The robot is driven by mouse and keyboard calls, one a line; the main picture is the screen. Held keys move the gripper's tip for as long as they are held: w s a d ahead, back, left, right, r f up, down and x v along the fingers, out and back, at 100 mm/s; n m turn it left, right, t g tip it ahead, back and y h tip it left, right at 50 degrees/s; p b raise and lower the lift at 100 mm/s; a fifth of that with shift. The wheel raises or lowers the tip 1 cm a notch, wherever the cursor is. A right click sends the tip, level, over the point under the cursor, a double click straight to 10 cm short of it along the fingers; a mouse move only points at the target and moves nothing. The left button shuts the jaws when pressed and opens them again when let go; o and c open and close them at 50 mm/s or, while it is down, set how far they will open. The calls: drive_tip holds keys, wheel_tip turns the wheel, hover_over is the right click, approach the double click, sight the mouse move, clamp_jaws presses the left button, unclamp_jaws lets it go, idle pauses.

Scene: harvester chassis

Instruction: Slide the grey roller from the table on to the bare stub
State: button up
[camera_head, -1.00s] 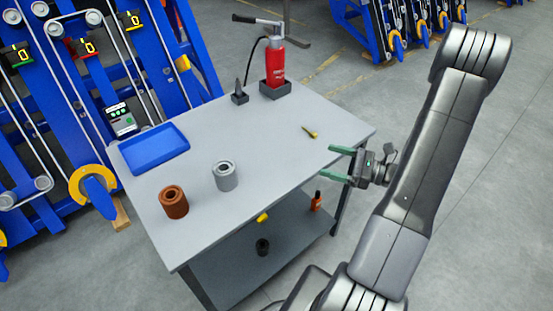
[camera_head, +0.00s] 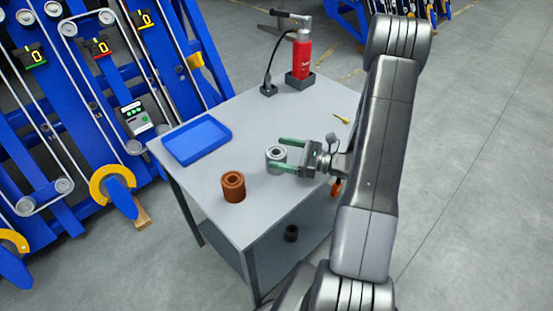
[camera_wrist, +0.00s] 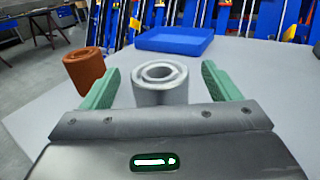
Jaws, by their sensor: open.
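The grey roller (camera_head: 275,156) stands upright on the grey table (camera_head: 225,130), its open bore facing up. My gripper (camera_head: 278,153) is open, with its green fingers reaching in from the right to either side of the roller. In the wrist view the roller (camera_wrist: 160,92) stands between the two fingers (camera_wrist: 160,70), with a visible gap on each side. The blue chassis (camera_head: 85,100) with its belts and rollers is at the left. I cannot make out which of its shafts is the bare stub.
A rusty brown roller (camera_head: 233,187) stands left of the grey one. A blue tray (camera_head: 197,140) lies at the table's far left. A dark ring (camera_head: 291,233) is on the lower shelf.

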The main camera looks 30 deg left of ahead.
sight(271, 151)
drive_tip(key=shift+x, duration=1.9)
drive_tip(key=shift+f, duration=0.15)
drive_tip(key=c, duration=1.5)
drive_tip(key=shift+o, duration=0.2)
